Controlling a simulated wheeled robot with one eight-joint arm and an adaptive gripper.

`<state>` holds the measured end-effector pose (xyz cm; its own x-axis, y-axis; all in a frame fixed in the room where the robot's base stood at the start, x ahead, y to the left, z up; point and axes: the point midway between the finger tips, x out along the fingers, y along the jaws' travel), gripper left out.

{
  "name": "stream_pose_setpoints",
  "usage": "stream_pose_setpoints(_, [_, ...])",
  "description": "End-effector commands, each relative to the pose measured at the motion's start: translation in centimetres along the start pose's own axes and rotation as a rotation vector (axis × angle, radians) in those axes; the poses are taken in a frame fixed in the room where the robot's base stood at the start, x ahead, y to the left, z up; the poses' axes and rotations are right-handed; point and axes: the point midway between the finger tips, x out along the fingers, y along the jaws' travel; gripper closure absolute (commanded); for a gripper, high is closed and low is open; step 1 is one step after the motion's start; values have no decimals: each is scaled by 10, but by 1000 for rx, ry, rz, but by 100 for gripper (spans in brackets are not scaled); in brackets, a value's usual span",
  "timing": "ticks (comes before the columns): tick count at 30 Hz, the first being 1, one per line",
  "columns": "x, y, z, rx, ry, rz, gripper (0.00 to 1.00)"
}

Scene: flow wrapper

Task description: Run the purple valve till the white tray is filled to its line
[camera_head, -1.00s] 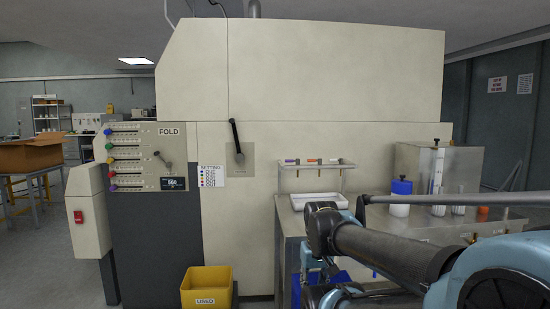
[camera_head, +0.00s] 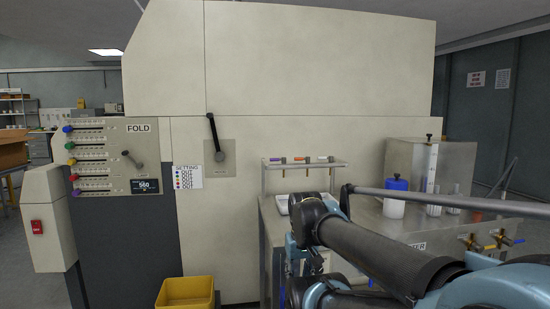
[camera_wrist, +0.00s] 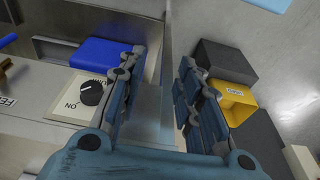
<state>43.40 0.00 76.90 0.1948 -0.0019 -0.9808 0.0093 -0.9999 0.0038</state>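The white tray (camera_head: 282,205) lies on the metal bench at the left end, partly hidden by my arm; its line and fill level cannot be made out. A small purple-marked piece (camera_head: 277,161) sits at the left of the raised rack above the tray. A purple knob (camera_head: 76,193) is lowest on the FOLD panel. I cannot tell which is the purple valve. My gripper (camera_wrist: 158,102) is open and empty in the wrist view, its fingers apart above the bench edge, touching neither tray nor purple parts.
Brass taps (camera_head: 502,238) project from the bench front at right. A blue-capped white bottle (camera_head: 395,197) and clear cylinders stand on the bench. In the wrist view, a black knob (camera_wrist: 91,93) on a plate is left of my gripper. A yellow bin (camera_head: 187,294) stands on the floor.

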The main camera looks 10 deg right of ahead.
Motion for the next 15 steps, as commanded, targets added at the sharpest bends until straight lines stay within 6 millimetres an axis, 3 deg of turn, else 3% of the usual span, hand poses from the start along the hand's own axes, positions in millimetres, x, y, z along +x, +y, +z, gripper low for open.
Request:
stream_pose_setpoints(5, [-38,-2,-36,100,0,-1,68])
stream_pose_setpoints(15, [-159,0,-162,487,0,-1,68])
